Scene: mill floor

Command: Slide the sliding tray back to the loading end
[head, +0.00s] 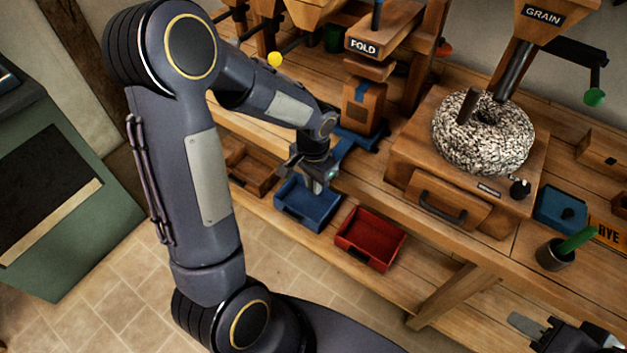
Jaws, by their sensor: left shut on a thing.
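A blue flat piece (345,147), which looks like the sliding tray, lies on the bench below the press marked FOLD (363,48). A wooden block with a blue strip (363,105) stands over it. My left gripper (320,184) points down at the near left end of the blue piece, at the bench's front edge. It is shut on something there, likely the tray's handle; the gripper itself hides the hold. My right gripper (527,326) is at the bottom right, away from the tray, partly cut off by the frame; its jaw opening is unclear.
A blue bin (307,207), a red bin (369,238) and a wooden bin (250,170) sit on the lower shelf. A stone mill (484,135) on a wooden drawer box stands right of the press. A cup (555,255) with a green item stands near the right edge.

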